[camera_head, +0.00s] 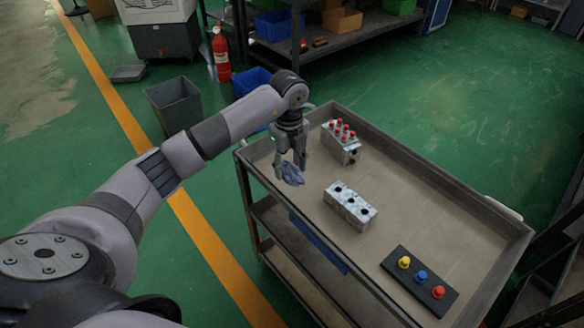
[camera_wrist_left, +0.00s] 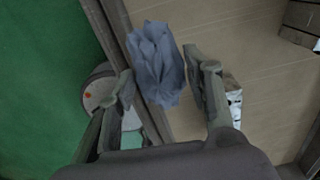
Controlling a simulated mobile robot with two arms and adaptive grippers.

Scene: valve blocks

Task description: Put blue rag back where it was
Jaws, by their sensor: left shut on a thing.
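The blue rag (camera_head: 291,174) is crumpled and greyish blue. It hangs at the fingertips of my left gripper (camera_head: 289,163), over the left part of the cart top in the head view. In the left wrist view the rag (camera_wrist_left: 156,65) shows between the two fingertips of the left gripper (camera_wrist_left: 160,88), near the cart's rim. The left gripper is shut on the rag. I cannot tell whether the rag touches the cart top. My right gripper is not in view.
The cart (camera_head: 455,225) has a raised rim. On it stand a block with red knobs (camera_head: 341,142), a metal block with dark holes (camera_head: 350,206) and a black plate (camera_head: 420,281) with yellow, blue and red knobs. A grey bin (camera_head: 174,105) stands on the floor.

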